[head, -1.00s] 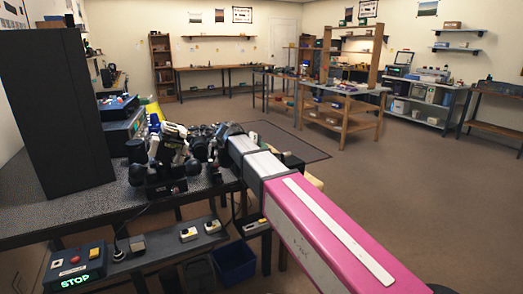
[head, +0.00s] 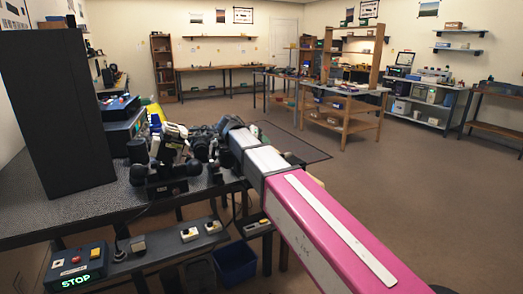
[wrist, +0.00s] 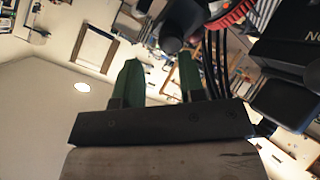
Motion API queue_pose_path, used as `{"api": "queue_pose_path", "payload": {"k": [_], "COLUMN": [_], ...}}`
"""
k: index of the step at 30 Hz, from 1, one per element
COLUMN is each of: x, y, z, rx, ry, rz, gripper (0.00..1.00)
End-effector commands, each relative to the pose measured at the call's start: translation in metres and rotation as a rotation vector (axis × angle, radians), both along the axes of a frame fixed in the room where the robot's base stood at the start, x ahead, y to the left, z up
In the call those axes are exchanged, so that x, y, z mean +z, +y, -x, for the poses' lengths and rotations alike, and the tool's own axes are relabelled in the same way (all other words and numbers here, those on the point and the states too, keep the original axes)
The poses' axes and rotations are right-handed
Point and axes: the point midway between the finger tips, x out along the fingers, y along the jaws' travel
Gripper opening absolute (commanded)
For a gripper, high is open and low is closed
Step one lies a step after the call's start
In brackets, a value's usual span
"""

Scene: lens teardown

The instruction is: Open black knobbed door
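A tall black cabinet (head: 58,110) stands on the speckled dark table at the left of the head view. Its plain dark faces show, and I cannot make out a knob or a door seam on it. My pink and white arm reaches from the lower right toward the dark equipment on the table. My gripper cannot be told apart from that equipment in the head view. In the wrist view, my gripper (wrist: 160,78) has its two green fingers spread apart, with nothing between them. Dark rounded equipment (wrist: 172,28) shows beyond the fingertips. No knobbed door can be made out there.
The dark table (head: 60,215) carries a cluster of black equipment (head: 170,165) close to my arm. A lower shelf holds a box with a lit STOP sign (head: 78,268) and small switch boxes. A blue bin (head: 236,262) stands below. Open floor lies to the right.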

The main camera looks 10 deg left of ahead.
Motion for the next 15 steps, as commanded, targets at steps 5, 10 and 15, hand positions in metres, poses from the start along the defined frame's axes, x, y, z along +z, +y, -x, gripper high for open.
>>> {"api": "queue_pose_path", "payload": {"k": [5, 10, 15], "x": [0.025, 0.044, 0.061], "y": [0.013, 0.031, 0.048], "z": [0.019, 0.045, 0.069], "rx": [0.002, 0.003, 0.002], "ry": [-0.001, -0.001, -0.001], "rz": [-0.001, -0.002, -0.001], "gripper": [0.37, 0.37, 0.37]}}
